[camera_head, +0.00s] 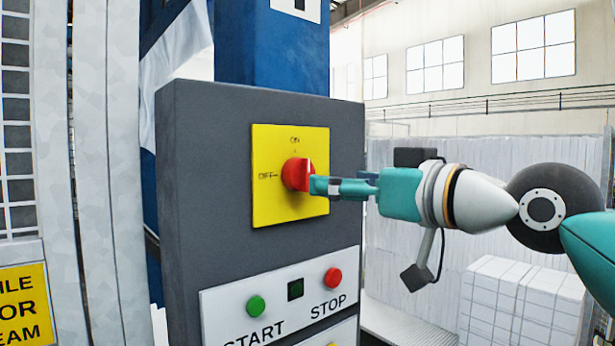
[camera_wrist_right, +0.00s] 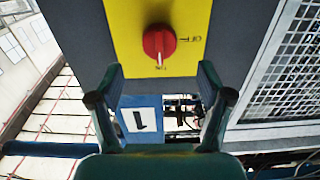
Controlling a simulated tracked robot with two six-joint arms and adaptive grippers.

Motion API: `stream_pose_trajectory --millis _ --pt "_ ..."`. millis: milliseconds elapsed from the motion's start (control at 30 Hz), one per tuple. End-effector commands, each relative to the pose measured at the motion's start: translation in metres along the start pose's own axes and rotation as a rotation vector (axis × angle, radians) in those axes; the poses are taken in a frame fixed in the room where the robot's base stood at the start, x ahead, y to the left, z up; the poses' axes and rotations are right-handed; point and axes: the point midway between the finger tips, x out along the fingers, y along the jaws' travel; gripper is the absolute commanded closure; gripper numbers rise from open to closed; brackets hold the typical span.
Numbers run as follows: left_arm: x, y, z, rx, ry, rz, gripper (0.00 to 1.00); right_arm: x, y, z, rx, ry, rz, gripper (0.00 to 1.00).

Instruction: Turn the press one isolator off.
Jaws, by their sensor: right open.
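The isolator is a yellow plate (camera_head: 265,205) with a red rotary knob (camera_head: 296,174) on a dark grey panel. The plate is marked ON at the top and OFF at the left. In the right wrist view the red knob (camera_wrist_right: 159,42) shows upside down, its white mark toward ON. My right gripper (camera_head: 318,186) comes in from the right, its tips at the knob's right edge in the head view. In the right wrist view its two fingers (camera_wrist_right: 160,74) are spread apart with nothing held between them. I cannot tell whether they touch the knob. My left gripper is out of view.
Below the isolator is a white plate (camera_head: 225,308) with a green START button (camera_head: 256,306) and a red STOP button (camera_head: 333,277). A blue column (camera_head: 270,50) with a number sign stands behind the panel. White stacked blocks (camera_head: 520,300) lie at the right.

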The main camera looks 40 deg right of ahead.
Motion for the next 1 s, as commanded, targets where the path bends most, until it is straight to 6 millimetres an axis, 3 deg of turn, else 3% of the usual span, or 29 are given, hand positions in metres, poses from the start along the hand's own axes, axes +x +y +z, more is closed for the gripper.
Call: stream_pose_trajectory --millis 200,400,833,1000 --pt "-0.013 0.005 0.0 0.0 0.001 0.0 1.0 0.046 0.002 -0.002 -0.001 -0.003 0.004 0.22" --pt "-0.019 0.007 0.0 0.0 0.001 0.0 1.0 0.071 0.002 -0.002 0.0 -0.001 0.004 0.22" --pt "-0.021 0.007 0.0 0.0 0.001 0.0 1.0 0.08 0.002 0.0 0.0 0.001 0.005 0.22" --pt "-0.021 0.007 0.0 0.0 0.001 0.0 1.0 0.08 0.002 0.0 0.0 0.001 0.005 0.48"
